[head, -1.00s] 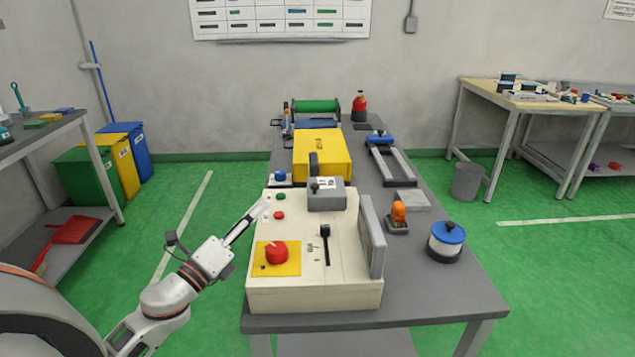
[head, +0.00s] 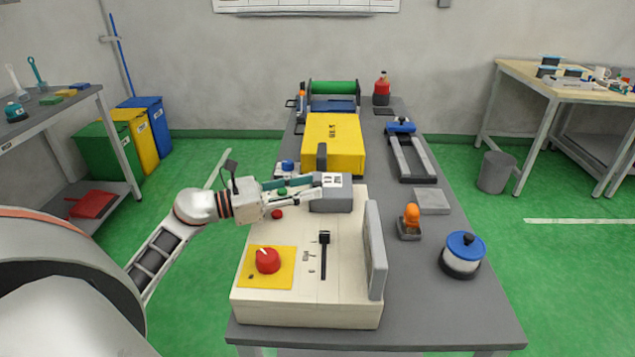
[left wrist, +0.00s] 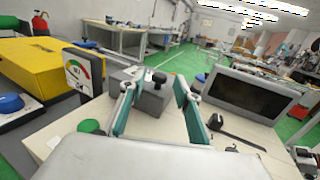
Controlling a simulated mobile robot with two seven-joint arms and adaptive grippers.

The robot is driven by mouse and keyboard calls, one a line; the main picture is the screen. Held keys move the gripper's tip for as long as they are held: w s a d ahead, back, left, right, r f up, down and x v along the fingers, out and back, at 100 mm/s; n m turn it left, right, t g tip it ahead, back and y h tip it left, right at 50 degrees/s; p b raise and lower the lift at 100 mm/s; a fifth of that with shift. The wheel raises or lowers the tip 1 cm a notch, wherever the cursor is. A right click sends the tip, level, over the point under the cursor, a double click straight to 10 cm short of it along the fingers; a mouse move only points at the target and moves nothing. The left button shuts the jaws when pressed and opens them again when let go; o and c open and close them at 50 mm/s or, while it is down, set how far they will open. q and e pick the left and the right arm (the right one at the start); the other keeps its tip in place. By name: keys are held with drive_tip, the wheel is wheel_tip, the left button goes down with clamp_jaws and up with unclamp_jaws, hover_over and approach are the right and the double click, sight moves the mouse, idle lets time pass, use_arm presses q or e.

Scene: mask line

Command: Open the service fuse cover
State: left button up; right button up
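A grey box-like cover (head: 331,199), which I take for the service fuse cover, sits at the back of the cream control panel (head: 330,312). It looks closed. In the left wrist view the grey cover (left wrist: 150,101) carries a black knob (left wrist: 158,78) on top. My left gripper (head: 316,187) reaches in from the left, with its fingertips at the cover's left side and top. In the left wrist view my left gripper (left wrist: 160,80) is open, with the knob between its spread fingers. I cannot tell whether the fingers touch it. My right gripper is not in view.
The panel also bears a red knob on a yellow plate (head: 245,271), a black lever (head: 324,250) and an upright grey screen (head: 376,250). A yellow case (head: 333,140) lies farther back. An orange lamp (head: 411,216) stands at the right.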

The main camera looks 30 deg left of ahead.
sight(313, 186)
use_arm(q)
drive_tip(key=shift+x, duration=1.6)
drive_tip(key=shift+c, duration=0.5)
